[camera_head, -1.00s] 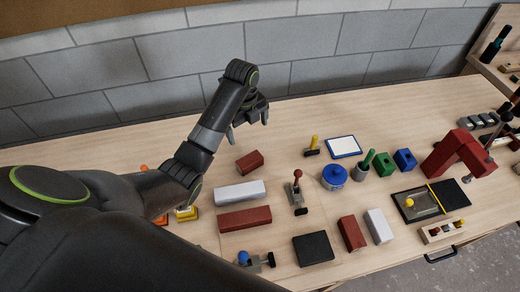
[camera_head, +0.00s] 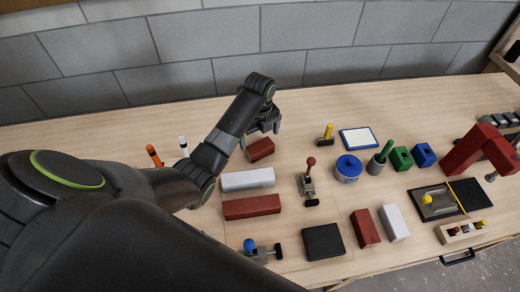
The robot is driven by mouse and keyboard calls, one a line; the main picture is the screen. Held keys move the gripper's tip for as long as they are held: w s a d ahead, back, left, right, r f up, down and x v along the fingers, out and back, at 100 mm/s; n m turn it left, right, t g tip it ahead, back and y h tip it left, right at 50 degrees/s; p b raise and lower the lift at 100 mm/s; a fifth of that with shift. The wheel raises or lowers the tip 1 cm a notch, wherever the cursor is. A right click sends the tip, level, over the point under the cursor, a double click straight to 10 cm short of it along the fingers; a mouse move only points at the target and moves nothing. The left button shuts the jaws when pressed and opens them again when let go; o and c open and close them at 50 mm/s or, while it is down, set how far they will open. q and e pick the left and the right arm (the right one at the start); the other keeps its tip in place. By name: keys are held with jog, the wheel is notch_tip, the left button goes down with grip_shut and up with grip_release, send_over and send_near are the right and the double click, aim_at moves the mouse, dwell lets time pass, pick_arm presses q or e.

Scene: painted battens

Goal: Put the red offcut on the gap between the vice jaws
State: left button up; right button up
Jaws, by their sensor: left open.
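The red offcut (camera_head: 260,149) is a short dark red block lying on the bench, above the white batten in the camera_head view. My left gripper (camera_head: 261,136) is open, with its fingers pointing down just at the far side of the offcut or over it; contact cannot be told. No part is clearly recognisable as vice jaws. A white batten (camera_head: 248,180) and a long red batten (camera_head: 252,207) lie side by side with a narrow gap. Another red block (camera_head: 365,229) and white block (camera_head: 394,222) stand side by side further right. My right gripper is not in view.
A red-knobbed clamp (camera_head: 310,180), a blue-knobbed clamp (camera_head: 262,251) and a black pad (camera_head: 323,241) stand nearby. A blue tin (camera_head: 348,168), green block (camera_head: 401,158) and red arch (camera_head: 478,152) are to the right. Bare bench lies behind the offcut.

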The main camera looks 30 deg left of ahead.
aim_at(258, 143)
pick_arm(q)
jog(key=shift+w+a+f+p, duration=0.1)
jog(key=shift+f+p, duration=0.15)
jog(key=shift+f, duration=0.55)
jog(key=shift+s+a+f+p, duration=0.1)
jog(key=shift+f+p, duration=0.15)
jog(key=shift+f, duration=0.5)
jog(key=shift+w+a+f+p, duration=0.1)
jog(key=shift+f+p, duration=0.15)
jog(key=shift+f, duration=1.15)
jog(key=c, duration=1)
jog(key=shift+r, duration=0.1)
